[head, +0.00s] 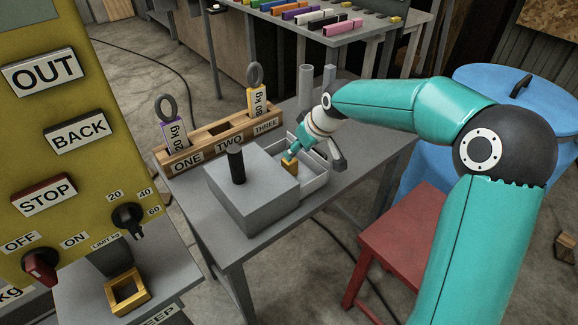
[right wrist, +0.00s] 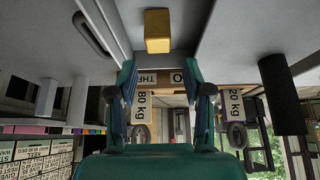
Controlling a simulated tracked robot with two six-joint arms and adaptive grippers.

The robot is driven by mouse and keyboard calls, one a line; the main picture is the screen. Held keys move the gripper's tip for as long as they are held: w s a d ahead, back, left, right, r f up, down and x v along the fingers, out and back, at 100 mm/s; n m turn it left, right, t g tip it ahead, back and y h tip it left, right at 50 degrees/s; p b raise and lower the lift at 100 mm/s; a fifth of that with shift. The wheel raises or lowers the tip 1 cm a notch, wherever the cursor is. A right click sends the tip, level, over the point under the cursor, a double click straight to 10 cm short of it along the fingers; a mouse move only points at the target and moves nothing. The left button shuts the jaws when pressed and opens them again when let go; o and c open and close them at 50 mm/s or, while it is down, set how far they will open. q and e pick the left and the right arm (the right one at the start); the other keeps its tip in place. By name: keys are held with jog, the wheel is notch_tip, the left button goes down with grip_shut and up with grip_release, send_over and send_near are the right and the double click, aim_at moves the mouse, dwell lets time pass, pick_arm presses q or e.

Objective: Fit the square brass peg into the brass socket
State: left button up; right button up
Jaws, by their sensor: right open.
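In the right wrist view the peg (right wrist: 157,31) shows just beyond and between my open fingertips (right wrist: 160,72), with nothing between the fingers. In the head view my right gripper (head: 316,154) is open over the tray, one finger close to the peg. I cannot tell whether it touches. The brass socket (head: 141,297), a square open frame, lies on a grey surface at the lower left, empty. My left gripper is not in view.
A wooden rack (head: 213,146) with ringed weights stands behind. A yellow control panel (head: 70,130) rises at the left. A red stool (head: 405,240) is at the right.

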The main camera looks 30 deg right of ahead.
aim_at(290, 167)
jog(key=shift+p+x, duration=0.45)
jog(key=shift+x, duration=3.35)
jog(key=shift+d, duration=0.2)
grip_shut()
